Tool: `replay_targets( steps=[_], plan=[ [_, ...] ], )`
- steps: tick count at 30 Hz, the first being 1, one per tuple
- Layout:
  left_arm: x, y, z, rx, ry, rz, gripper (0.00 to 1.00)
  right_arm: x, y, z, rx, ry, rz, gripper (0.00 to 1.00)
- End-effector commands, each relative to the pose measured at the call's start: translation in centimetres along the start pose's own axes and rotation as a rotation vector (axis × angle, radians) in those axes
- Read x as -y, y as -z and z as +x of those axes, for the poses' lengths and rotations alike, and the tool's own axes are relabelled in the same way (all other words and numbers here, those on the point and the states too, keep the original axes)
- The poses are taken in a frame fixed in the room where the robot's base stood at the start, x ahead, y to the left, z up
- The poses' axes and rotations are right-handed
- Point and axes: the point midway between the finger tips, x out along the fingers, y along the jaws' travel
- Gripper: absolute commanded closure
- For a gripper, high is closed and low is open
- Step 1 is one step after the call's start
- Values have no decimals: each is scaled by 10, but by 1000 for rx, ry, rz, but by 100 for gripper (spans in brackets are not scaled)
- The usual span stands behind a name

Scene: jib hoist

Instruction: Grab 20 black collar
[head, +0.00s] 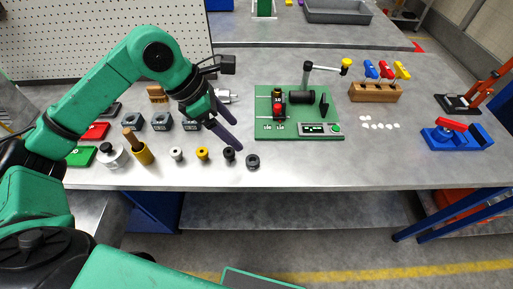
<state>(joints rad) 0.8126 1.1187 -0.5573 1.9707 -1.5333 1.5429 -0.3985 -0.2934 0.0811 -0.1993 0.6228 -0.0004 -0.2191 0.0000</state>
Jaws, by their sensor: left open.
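Two black collars lie near the front edge of the grey bench in the head view. One smaller black collar (229,155) is just below my left gripper's fingertips, and a wider black collar (252,161) is to its right. I cannot read a size number on either. My left gripper (238,136) is open and empty, its two dark fingers slanting down to the right above the bench behind the collars. My right gripper is not in view.
A silver collar (176,154) and a yellow collar (202,154) stand to the left in the row. Several dark numbered blocks (161,121) stand behind them. A green board (265,108) with a fixture and display is to the right.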

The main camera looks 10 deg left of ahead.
Motion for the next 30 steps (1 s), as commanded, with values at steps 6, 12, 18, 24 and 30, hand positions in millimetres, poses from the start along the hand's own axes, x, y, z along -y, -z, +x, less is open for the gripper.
replay_targets(
  steps=[6, 12, 18, 24, 30],
  plan=[
    [-8, 20, 21, -86, -25, -1, 17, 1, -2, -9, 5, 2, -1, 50],
    [-9, 22, 71, -81, -24, -3, 17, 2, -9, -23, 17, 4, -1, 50],
    [-9, 21, 97, -79, -23, -2, 17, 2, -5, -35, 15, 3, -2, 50],
    [-10, 24, 135, -79, -24, -2, 17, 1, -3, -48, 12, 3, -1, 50],
    [-11, 25, 140, -78, -28, -1, 17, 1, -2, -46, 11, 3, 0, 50]
  ],
)
